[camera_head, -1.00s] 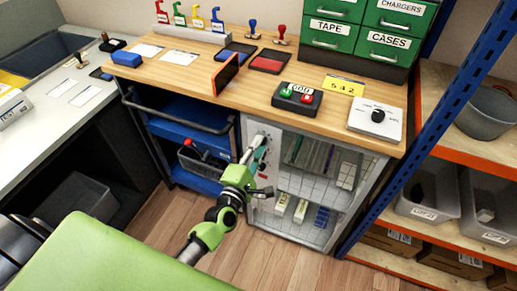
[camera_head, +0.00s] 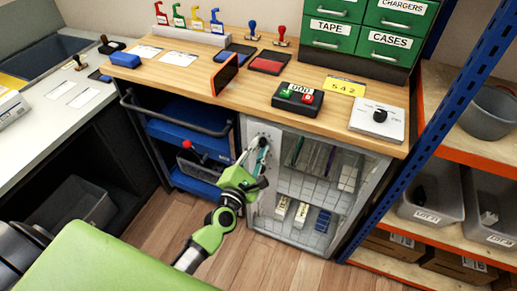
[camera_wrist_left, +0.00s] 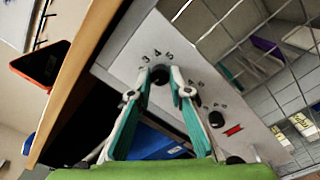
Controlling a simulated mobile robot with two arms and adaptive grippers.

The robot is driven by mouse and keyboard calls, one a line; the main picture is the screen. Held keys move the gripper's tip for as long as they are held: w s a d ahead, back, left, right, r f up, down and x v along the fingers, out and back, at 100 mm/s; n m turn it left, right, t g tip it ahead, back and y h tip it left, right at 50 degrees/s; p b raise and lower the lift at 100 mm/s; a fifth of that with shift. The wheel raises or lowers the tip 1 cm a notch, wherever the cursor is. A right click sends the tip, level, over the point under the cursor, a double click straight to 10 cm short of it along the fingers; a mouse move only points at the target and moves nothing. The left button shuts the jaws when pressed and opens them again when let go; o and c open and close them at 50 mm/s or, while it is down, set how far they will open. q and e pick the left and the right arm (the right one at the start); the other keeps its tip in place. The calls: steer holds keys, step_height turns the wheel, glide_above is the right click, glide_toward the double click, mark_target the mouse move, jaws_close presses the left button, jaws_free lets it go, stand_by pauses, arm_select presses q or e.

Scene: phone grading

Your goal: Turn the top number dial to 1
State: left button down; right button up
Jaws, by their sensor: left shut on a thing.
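The top number dial (camera_wrist_left: 160,74) is a dark round knob on a pale panel (camera_wrist_left: 121,67), with printed numbers, including 3, 4 and 5, around it. In the wrist view my left gripper (camera_wrist_left: 160,80) has its two teal-lined fingers on either side of the dial, shut on it. The dial's pointer is too dark to read. In the head view my left gripper (camera_head: 262,146) reaches the control panel at the left of the cabinet front (camera_head: 322,180) and covers the dial. My right gripper is not in view.
A lower dark knob (camera_wrist_left: 216,118) and a red mark (camera_wrist_left: 233,131) sit on the same panel. The cabinet's grid-fronted shelves are beside it. A yellow card reading 542 (camera_head: 345,87) and a counter box (camera_head: 297,98) are on the bench. A blue cart (camera_head: 185,140) stands left.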

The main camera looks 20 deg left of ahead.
arm_select(q)
steer(key=c, duration=1.9)
jaws_free()
steer(key=shift+s, duration=0.1)
steer(key=s, duration=1.1)
steer(key=shift+s, duration=0.4)
steer(key=shift+f, duration=0.1)
